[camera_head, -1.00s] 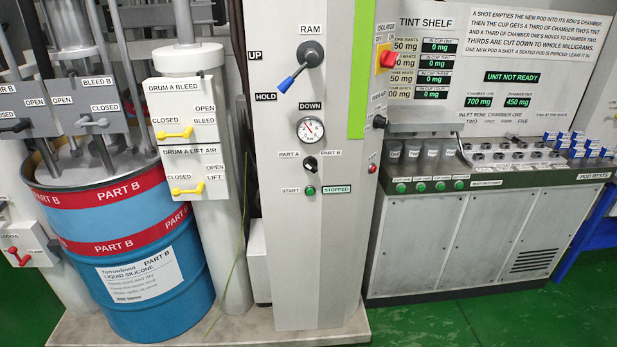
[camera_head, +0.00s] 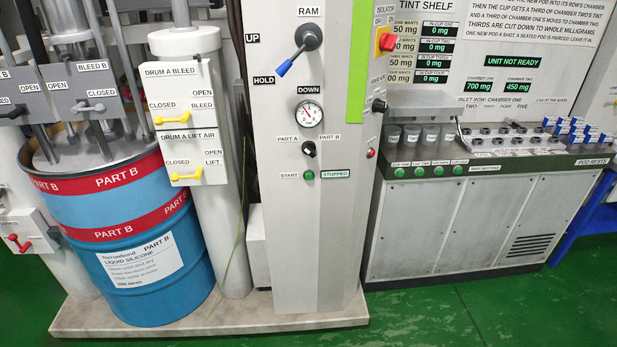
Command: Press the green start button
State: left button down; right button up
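The green start button (camera_head: 308,175) is on the front of the grey control column (camera_head: 310,235), right of the word START. A small display beside it reads STOPPED (camera_head: 335,174). Above it are the black PART A / PART B selector (camera_head: 309,149), a round gauge (camera_head: 308,115) and the RAM lever (camera_head: 297,48) with a blue handle, angled down-left near HOLD. Nothing covers the button. Neither of my grippers is in the view.
A blue PART B drum (camera_head: 130,250) stands left on a pale base plate (camera_head: 210,318). Yellow drum valves (camera_head: 172,118) are beside the column. The tint shelf cabinet (camera_head: 465,225) with cups, green buttons and pods stands right. Its display reads UNIT NOT READY (camera_head: 513,61). Green floor is clear in front.

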pick_arm(q)
jog(key=shift+d, duration=0.15)
jog(key=shift+a, duration=0.45)
jog(key=shift+d, duration=0.45)
dwell(0.4)
